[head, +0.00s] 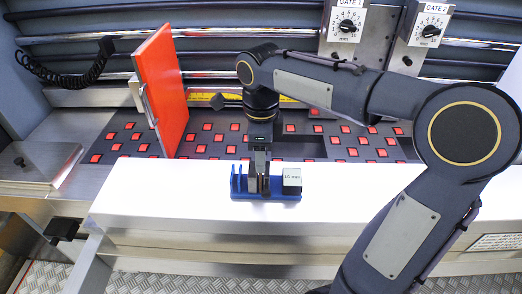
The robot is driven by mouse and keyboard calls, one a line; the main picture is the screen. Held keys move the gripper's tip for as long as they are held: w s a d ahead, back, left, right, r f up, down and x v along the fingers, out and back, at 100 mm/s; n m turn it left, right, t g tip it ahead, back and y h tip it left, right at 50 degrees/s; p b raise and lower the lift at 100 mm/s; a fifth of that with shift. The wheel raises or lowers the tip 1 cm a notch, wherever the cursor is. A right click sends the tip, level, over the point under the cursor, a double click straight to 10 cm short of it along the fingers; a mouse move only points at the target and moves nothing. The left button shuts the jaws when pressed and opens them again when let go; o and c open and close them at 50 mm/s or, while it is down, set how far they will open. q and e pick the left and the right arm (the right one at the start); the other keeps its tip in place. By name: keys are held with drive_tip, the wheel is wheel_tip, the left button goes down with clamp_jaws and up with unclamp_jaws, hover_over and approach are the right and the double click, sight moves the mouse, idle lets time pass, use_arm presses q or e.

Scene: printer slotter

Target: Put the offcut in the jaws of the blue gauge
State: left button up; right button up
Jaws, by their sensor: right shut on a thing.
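The blue gauge (240,194) sits on the front white surface, with upright blue jaws at its left and a pale block marked in mm (292,177) at its right end. My right gripper (260,185) points straight down over the middle of the gauge. It is shut on a thin piece, seemingly the offcut (266,185), which shows as a narrow brownish strip. The fingers hide most of it. I cannot tell whether it touches the gauge or sits between the jaws. My left gripper is not in view.
An orange-red panel (166,90) stands upright behind the white surface (160,205) at the left. Behind is a dark bed with several red squares (220,140). Gate 1 (347,25) and Gate 2 (430,25) dials are at the back right. The white surface left of the gauge is clear.

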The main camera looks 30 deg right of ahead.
drive_tip(key=o, duration=1.2)
drive_tip(key=shift+r, duration=0.4)
wheel_tip(320, 180, up, 12)
drive_tip(key=f+p, duration=0.1)
drive_tip(key=p, duration=0.1)
drive_tip(key=shift+s+a+f+n+t+y, duration=0.85)
drive_tip(key=shift+s+f+n, duration=1.9)
drive_tip(key=shift+n, duration=1.05)
drive_tip(key=shift+s+a+f+n+t+y, duration=0.5)
drive_tip(key=shift+s+f+n+t, duration=0.5)
drive_tip(key=shift+s+f+n, duration=2.3)
drive_tip(key=shift+s+a+f+n+t+y, duration=0.7)
drive_tip(key=shift+s+f+n, duration=1.45)
drive_tip(key=shift+n, duration=2.15)
drive_tip(key=shift+s+r+t, duration=0.25)
